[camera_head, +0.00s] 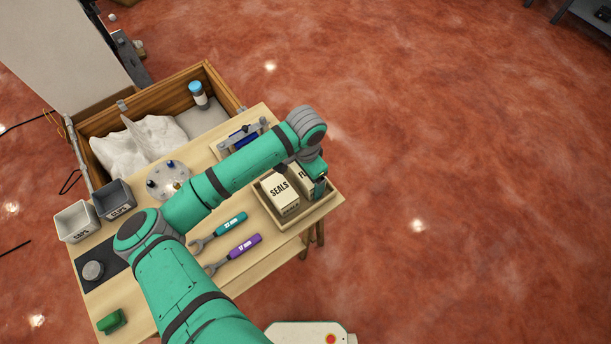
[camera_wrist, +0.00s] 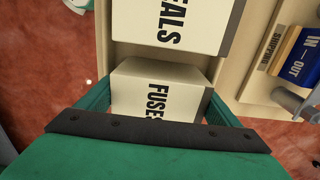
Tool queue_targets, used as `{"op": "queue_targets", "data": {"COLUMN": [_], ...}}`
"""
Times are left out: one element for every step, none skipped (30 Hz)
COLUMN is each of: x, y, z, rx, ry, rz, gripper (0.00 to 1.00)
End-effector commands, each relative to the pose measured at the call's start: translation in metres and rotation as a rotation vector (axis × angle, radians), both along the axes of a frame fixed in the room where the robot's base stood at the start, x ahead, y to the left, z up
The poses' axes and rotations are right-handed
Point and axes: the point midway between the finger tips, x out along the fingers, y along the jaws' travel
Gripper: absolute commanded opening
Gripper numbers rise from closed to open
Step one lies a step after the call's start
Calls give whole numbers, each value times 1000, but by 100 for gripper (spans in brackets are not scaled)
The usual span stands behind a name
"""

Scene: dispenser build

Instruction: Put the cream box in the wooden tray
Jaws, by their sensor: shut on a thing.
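A cream box marked FUSES (camera_wrist: 158,88) is between the two fingers of my gripper (camera_wrist: 153,108), which is shut on it. In the head view this FUSES box (camera_head: 304,178) is partly hidden by my wrist and gripper (camera_head: 317,186). It is at the right part of the wooden tray (camera_head: 296,219), within its outline; I cannot tell whether its underside touches the tray floor. A second cream box, marked SEALS (camera_head: 281,195), stands in the tray just left of it. The SEALS box (camera_wrist: 178,22) also shows in the wrist view, just beyond the FUSES box.
The tray sits at the table's right end. Two wrenches, teal (camera_head: 218,232) and purple (camera_head: 235,253), lie left of it. Grey bins (camera_head: 116,199), a round holder (camera_head: 168,181) and a green block (camera_head: 110,321) are further left. An open wooden crate (camera_head: 207,76) stands behind.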

Motion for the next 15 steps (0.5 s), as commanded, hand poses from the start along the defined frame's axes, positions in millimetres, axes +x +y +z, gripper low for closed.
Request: {"op": "queue_targets", "data": {"x": [0,0,0,0,0,0,0,0,0,0,0,0,0,0,0], "y": [0,0,0,0,0,0,0,0,0,0,0,0,0,0,0], "z": [0,0,0,0,-1,-2,-2,-2,-2,-2,-2,-2,-2,-2,-2], "rx": [0,0,0,0,0,0,-1,0,0,0,0,0,0,0,0], "ry": [0,0,0,0,0,0,-1,0,0,0,0,0,0,0,0], "rz": [0,0,0,0,0,0,0,0,0,0,0,0,0,0,0], "gripper": [52,52,52,52,52,52,52,93,100,100,100,100,100,100,100]}}
